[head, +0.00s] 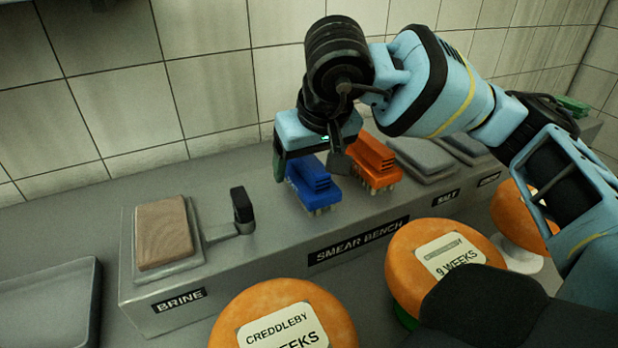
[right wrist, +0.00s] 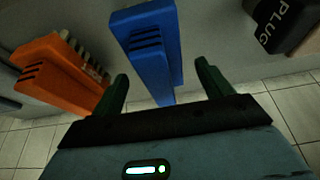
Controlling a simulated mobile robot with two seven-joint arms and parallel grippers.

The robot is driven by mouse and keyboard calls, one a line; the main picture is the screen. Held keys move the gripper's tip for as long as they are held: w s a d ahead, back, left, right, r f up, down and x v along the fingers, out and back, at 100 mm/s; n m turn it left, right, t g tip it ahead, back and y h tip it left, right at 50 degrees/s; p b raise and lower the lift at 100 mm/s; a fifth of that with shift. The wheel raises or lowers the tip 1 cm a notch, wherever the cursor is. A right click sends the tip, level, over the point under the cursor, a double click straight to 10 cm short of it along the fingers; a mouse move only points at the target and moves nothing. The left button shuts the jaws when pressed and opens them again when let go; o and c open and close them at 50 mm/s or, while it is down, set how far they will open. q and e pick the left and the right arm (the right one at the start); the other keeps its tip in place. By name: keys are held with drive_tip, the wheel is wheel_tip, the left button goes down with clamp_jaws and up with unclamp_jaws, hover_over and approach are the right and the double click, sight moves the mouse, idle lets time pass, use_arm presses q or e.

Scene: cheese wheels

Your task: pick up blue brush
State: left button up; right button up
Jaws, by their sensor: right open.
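The blue brush (head: 314,186) stands on the smear bench with its bristles down, left of an orange brush (head: 374,163). My right gripper (head: 310,165) is right above and behind the blue brush, pointing down and partly covering it. In the right wrist view the blue brush (right wrist: 152,50) lies between the two open green fingers of the right gripper (right wrist: 162,82), with a gap on each side. The orange brush (right wrist: 62,75) is outside the left finger in that view. My left gripper is not in view.
The grey smear bench (head: 270,250) carries a brown pad (head: 163,232) with a black-handled lever (head: 241,210) on the left and grey trays (head: 425,157) on the right. Orange cheese wheels (head: 283,312) stand in front. A tiled wall (head: 200,70) rises behind.

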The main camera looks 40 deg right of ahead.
drive_tip(key=shift+x, duration=0.75)
drive_tip(key=shift+f, duration=0.25)
drive_tip(key=shift+c, duration=0.2)
drive_tip(key=shift+d, duration=0.1)
drive_tip(key=c, duration=1.1)
wheel_tip(320, 180, up, 11)
drive_tip(key=shift+f, duration=0.2)
drive_tip(key=o, duration=0.4)
drive_tip(key=shift+c, duration=1.2)
